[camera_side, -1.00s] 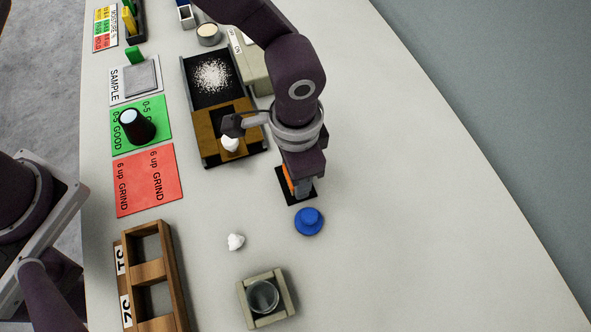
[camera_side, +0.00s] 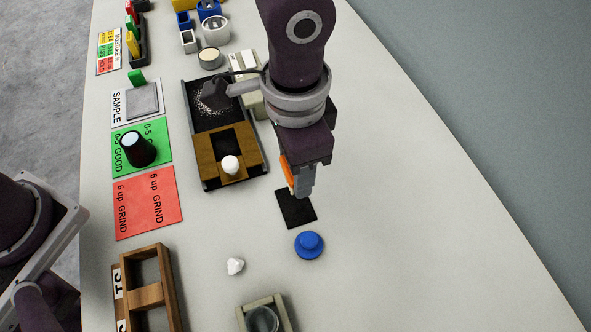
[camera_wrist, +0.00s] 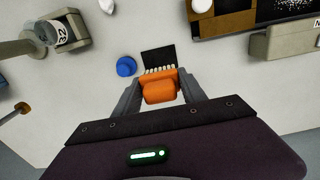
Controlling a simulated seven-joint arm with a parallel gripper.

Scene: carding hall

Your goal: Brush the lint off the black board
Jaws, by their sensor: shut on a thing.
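My gripper (camera_side: 301,188) is shut on an orange brush (camera_side: 287,174). In the wrist view the brush (camera_wrist: 160,90) sits between both fingers, with a row of pale bristles pointing away from my gripper. The brush is above a small black square mat (camera_side: 297,210), apparently clear of it. The black board (camera_side: 206,121) lies to the left and farther back, in a dark tray. White lint (camera_side: 204,109) is scattered on it; my wrist camera hides part of it in the side view. In the wrist view, white specks (camera_wrist: 286,5) show at the top edge.
A brown frame with a white knob (camera_side: 230,165) covers the tray's near end. A blue knobbed piece (camera_side: 309,245), a white lump (camera_side: 235,266) and a glass in a square holder (camera_side: 262,320) stand nearer. Green and red cards (camera_side: 148,203) lie left. The table's right side is clear.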

